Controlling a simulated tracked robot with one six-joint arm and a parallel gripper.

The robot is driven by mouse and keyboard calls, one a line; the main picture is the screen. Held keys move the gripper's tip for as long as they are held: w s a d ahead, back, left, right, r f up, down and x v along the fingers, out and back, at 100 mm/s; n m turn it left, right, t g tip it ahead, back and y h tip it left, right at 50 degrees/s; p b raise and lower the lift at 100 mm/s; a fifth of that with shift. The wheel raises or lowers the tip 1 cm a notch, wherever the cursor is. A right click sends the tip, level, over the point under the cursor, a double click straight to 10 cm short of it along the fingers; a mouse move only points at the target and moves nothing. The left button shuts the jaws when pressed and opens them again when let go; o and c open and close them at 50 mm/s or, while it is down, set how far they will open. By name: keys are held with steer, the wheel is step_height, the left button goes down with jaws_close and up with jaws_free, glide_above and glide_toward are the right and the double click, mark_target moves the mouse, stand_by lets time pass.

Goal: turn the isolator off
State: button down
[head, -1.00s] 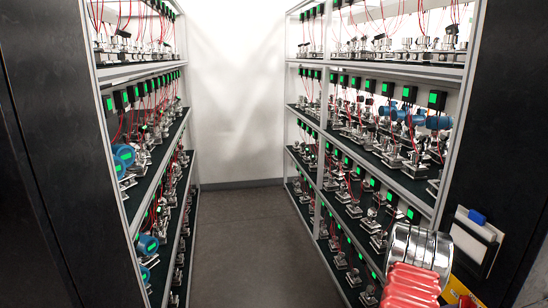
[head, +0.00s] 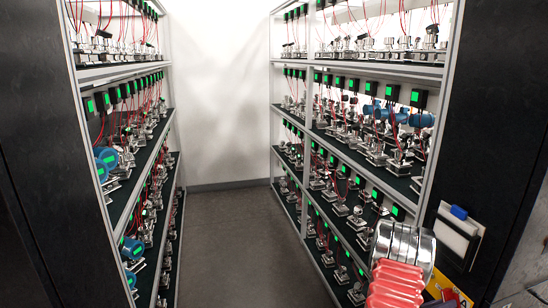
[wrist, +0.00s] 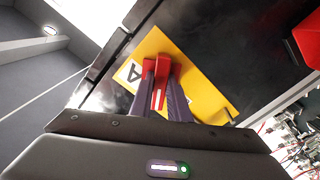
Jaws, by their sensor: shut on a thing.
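The isolator shows in the wrist view as a yellow plate (wrist: 190,75) on a black panel, with a red handle (wrist: 162,68) standing out from it. My gripper (wrist: 161,84) has its purple fingers on either side of the red handle and is shut on it. The fingers hide part of the handle, and I cannot tell its switch position. In the head view a bit of the yellow plate (head: 442,287) shows at the lower right, behind my arm.
A white-faced holder with a blue clip (head: 458,226) hangs on the black panel above the isolator. Racks of wired transmitters line the left (head: 122,200) and right (head: 427,182) of a clear aisle (head: 225,240). A red object (wrist: 307,38) is at the wrist view's upper right.

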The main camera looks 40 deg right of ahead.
steer(key=shift+n, duration=1.8)
steer(key=shift+w, duration=0.1)
steer(key=n, duration=0.3)
steer(key=shift+n, duration=0.3)
